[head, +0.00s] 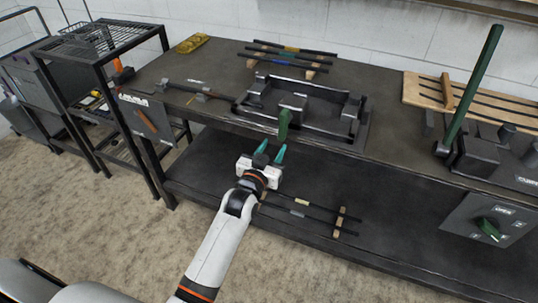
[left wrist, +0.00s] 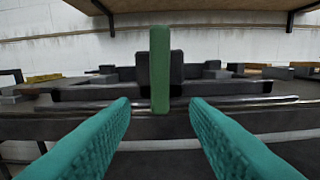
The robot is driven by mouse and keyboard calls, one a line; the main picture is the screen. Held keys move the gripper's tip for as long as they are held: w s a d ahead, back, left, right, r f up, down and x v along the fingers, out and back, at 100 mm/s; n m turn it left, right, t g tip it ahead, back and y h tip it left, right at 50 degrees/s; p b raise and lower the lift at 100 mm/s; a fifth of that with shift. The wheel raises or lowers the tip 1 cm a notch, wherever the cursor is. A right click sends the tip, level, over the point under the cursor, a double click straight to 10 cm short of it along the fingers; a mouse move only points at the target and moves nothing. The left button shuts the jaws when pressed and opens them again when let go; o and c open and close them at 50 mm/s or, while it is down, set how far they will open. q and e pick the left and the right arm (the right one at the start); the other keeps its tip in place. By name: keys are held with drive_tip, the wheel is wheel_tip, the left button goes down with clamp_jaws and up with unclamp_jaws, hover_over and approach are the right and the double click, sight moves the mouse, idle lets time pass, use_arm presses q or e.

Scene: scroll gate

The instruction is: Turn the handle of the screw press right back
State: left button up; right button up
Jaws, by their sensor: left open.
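The screw press (head: 355,110) is a dark framed device on the front of the bench top. Its green handle (head: 284,125) sticks up near the bench's front edge. In the left wrist view the handle (left wrist: 160,70) stands upright in the middle, in front of a dark block. My left gripper (head: 271,150) has teal fingers and is open and empty, just in front of and below the handle. In the left wrist view its two fingers (left wrist: 160,112) lie either side of the handle's line; whether they touch it I cannot tell. My right gripper is out of view.
A long green lever (head: 475,85) leans up from another machine at the right. A panel with a green knob (head: 488,230) hangs at the bench's front right. Dark rods (head: 290,55) lie at the back, more on the lower shelf (head: 200,180). A wire rack (head: 100,40) stands left.

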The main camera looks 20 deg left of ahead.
use_arm(q)
drive_tip(key=shift+s, duration=1.1)
drive_tip(key=shift+f, duration=0.1)
drive_tip(key=s+d+f+g, duration=0.1)
drive_tip(key=s+f+g, duration=0.2)
drive_tip(key=f, duration=0.8)
drive_tip(key=s+f+g, duration=0.2)
drive_tip(key=s+f, duration=0.1)
drive_tip(key=f, duration=0.8)
drive_tip(key=s+f+m+g, duration=0.1)
drive_tip(key=s+f+g, duration=0.3)
drive_tip(key=s+f, duration=0.95)
drive_tip(key=s+a+f+g, duration=0.1)
drive_tip(key=s+f, duration=0.4)
drive_tip(key=s, duration=0.5)
drive_tip(key=s+a+f+g, duration=0.2)
drive_tip(key=s+f+g, duration=0.2)
drive_tip(key=s, duration=0.6)
drive_tip(key=s+a+f+g, duration=0.1)
drive_tip(key=s+f+g, duration=0.2)
drive_tip(key=s+f, duration=0.4)
drive_tip(key=s, duration=0.3)
drive_tip(key=shift+s+a+f+m+y, duration=0.15)
drive_tip(key=shift+a+f+m+y, duration=0.05)
drive_tip(key=shift+f+m+y, duration=0.1)
